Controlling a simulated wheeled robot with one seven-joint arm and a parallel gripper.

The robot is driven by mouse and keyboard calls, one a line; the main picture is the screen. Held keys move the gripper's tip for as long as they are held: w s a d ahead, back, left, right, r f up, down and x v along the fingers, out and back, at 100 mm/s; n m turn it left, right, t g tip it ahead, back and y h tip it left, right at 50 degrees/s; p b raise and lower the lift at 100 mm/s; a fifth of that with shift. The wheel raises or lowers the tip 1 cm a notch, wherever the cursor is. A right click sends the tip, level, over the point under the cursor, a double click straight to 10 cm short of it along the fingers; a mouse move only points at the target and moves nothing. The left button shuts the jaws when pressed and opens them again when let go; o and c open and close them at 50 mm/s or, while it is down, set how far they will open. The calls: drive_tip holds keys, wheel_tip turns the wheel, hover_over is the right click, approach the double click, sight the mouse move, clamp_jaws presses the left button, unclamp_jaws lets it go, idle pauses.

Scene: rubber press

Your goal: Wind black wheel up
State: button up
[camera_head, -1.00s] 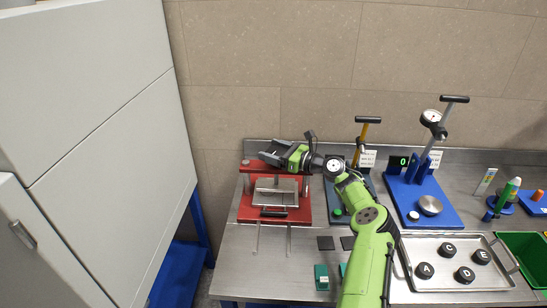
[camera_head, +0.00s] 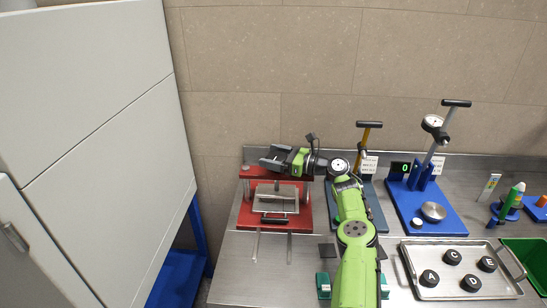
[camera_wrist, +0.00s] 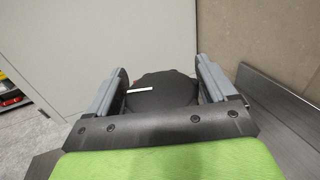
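The black wheel (camera_wrist: 165,87) is a dark round disc with a short white mark (camera_wrist: 140,90) on its left part, seen in the wrist view. My gripper (camera_wrist: 160,80) has one grey finger on each side of it, and the wheel nearly fills the space between them. I cannot tell whether the fingers press on its rim. In the head view my gripper (camera_head: 270,162) reaches left over the top of the red press (camera_head: 245,205) and hides the wheel. A metal plate with a black handle (camera_head: 274,220) sits in the press.
A blue stand with a gauge (camera_head: 425,205) and a dark stand with a yellow lever (camera_head: 364,140) are to the right. A metal tray (camera_head: 410,262) holds several black lettered weights. A white cabinet (camera_head: 110,150) is on the left, and the wall is close behind.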

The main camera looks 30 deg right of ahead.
drive_tip(key=shift+o, duration=1)
drive_tip(key=v, duration=1.5)
drive_tip(key=shift+s, duration=0.35)
drive_tip(key=shift+d, duration=0.15)
